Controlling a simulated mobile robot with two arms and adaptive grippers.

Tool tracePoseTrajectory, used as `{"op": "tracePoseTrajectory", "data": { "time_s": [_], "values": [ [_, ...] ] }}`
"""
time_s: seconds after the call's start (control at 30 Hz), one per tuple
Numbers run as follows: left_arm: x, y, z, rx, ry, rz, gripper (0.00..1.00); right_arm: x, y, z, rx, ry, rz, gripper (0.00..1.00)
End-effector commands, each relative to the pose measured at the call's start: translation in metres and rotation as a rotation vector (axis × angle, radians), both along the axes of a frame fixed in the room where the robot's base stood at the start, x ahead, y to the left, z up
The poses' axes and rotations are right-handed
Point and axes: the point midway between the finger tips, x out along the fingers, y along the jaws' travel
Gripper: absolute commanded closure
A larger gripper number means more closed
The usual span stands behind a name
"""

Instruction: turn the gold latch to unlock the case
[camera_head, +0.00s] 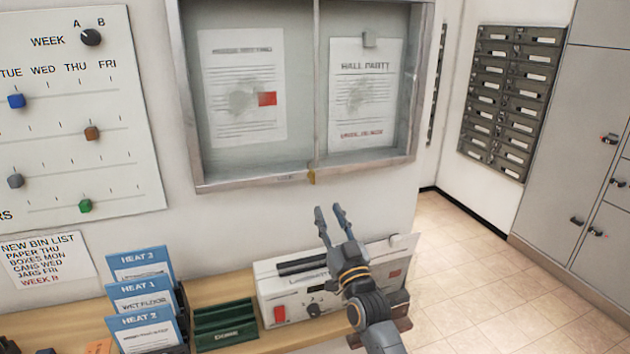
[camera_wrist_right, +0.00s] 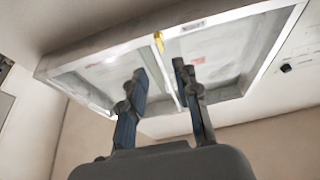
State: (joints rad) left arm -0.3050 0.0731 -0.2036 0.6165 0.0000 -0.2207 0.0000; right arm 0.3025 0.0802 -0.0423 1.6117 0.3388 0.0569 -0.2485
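The gold latch (camera_head: 311,177) is a small piece on the bottom frame of the wall case (camera_head: 240,180), below the middle divider. It also shows in the right wrist view (camera_wrist_right: 159,42), beyond and above my fingertips. The case is glazed and shut, with two notices behind its panes. My right gripper (camera_head: 329,212) is open and empty, below and slightly right of the latch, with a gap between. Its two fingers stand apart in the right wrist view (camera_wrist_right: 160,78). My left gripper is in neither view.
A shelf (camera_head: 240,284) below holds a white laminator-like machine (camera_head: 268,285), a green tray (camera_head: 225,325) and blue cards (camera_head: 140,266). A dial board (camera_head: 130,190) hangs at left. Grey mailboxes (camera_head: 512,95) stand across the tiled floor at right. The wall directly below the case is bare.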

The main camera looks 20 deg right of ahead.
Motion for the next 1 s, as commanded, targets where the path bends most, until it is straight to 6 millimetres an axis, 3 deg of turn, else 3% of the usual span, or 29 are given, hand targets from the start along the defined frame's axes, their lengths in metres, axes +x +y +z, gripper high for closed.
{"op": "tracePoseTrajectory", "data": {
  "time_s": [0.2,0.5,1.0],
  "values": [
    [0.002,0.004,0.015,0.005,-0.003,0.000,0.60,0.044,0.001,0.022,-0.002,0.000,0.000,0.69],
    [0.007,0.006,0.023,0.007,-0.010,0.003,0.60,0.085,0.003,0.036,-0.001,0.002,0.001,0.69],
    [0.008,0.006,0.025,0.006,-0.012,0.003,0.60,0.097,0.003,0.040,-0.001,0.002,0.001,0.69]
  ]
}}
